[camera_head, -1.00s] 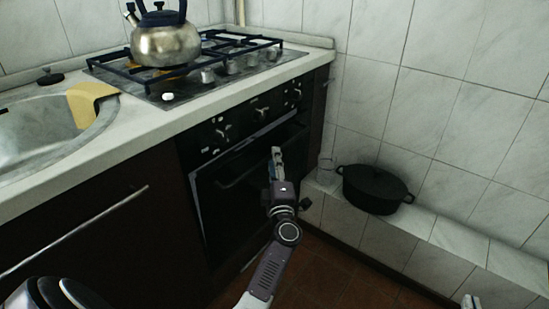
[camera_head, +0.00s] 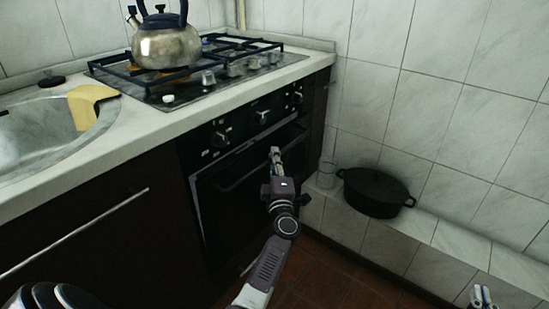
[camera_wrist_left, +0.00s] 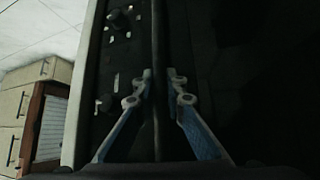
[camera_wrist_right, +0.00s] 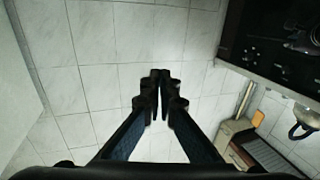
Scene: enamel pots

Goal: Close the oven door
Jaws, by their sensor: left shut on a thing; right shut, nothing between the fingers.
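The black oven door (camera_head: 225,220) sits below the knob panel (camera_head: 240,128); it looks nearly flush, and I cannot tell whether a small gap remains. My left gripper (camera_head: 275,155) is at the upper part of the door. In the left wrist view, its fingers (camera_wrist_left: 158,90) are closed on both sides of a dark bar, the oven door handle (camera_wrist_left: 157,40). My right gripper (camera_head: 482,294) is at the bottom right of the head view, away from the oven. In the right wrist view its fingertips (camera_wrist_right: 160,92) meet with nothing between them.
A kettle (camera_head: 166,46) stands on the gas hob (camera_head: 215,68). A black pot (camera_head: 376,192) and a glass (camera_head: 327,174) stand on the tiled ledge (camera_head: 450,235) right of the oven. A sink (camera_head: 40,135) is at left. Brown floor (camera_head: 325,270) is clear below the ledge.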

